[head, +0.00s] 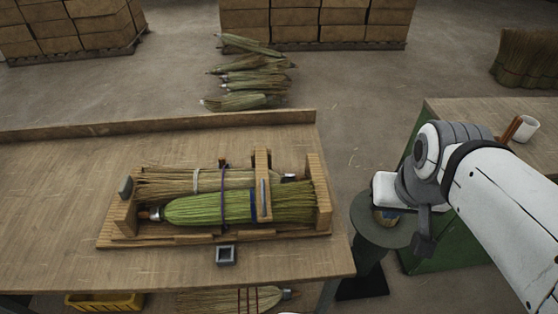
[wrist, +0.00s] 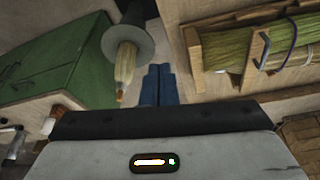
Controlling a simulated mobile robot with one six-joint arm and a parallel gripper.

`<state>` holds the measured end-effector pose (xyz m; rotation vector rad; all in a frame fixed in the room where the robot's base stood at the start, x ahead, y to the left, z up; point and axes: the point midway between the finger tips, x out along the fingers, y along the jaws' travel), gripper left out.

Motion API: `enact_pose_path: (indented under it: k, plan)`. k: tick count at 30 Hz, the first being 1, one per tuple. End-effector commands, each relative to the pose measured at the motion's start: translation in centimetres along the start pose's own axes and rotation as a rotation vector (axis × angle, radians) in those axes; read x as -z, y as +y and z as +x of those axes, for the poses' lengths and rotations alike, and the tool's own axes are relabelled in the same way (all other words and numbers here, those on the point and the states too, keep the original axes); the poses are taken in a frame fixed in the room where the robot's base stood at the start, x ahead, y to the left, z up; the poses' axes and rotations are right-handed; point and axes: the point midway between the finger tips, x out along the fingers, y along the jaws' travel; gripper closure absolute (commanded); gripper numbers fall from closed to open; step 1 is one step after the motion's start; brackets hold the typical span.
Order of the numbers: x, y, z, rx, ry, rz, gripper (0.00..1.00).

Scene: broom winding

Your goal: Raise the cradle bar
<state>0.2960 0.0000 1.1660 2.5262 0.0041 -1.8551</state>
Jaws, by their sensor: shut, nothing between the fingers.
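The wooden cradle bar (head: 263,200) lies down across the brooms in the wooden cradle (head: 323,200), near its right end. A grey metal handle shows on the bar, which is also at the right of the wrist view (wrist: 252,70). A green broom (head: 205,208) and a paler straw bundle (head: 155,185) lie under the bar. My gripper (head: 424,247) is over the floor side to the right of the bench, well apart from the bar. Its fingers show side by side in the wrist view (wrist: 160,70), shut and empty.
A grey round-topped stand (head: 365,228) is beside my gripper, between the bench (head: 60,220) and a green cabinet (head: 430,258). A small dark square tray (head: 226,256) sits in front of the cradle. Loose brooms (head: 250,75) lie on the floor behind. The bench's left part is clear.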

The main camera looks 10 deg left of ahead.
Motion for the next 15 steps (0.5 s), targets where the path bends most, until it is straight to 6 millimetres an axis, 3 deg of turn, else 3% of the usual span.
enact_pose_path:
  k: [7, 15]
  plan:
    - [0.7, -1.4, 1.6, 0.068, -0.096, 0.123, 1.00]
    - [3.6, -7.0, 6.8, 0.274, -0.438, 0.537, 1.00]
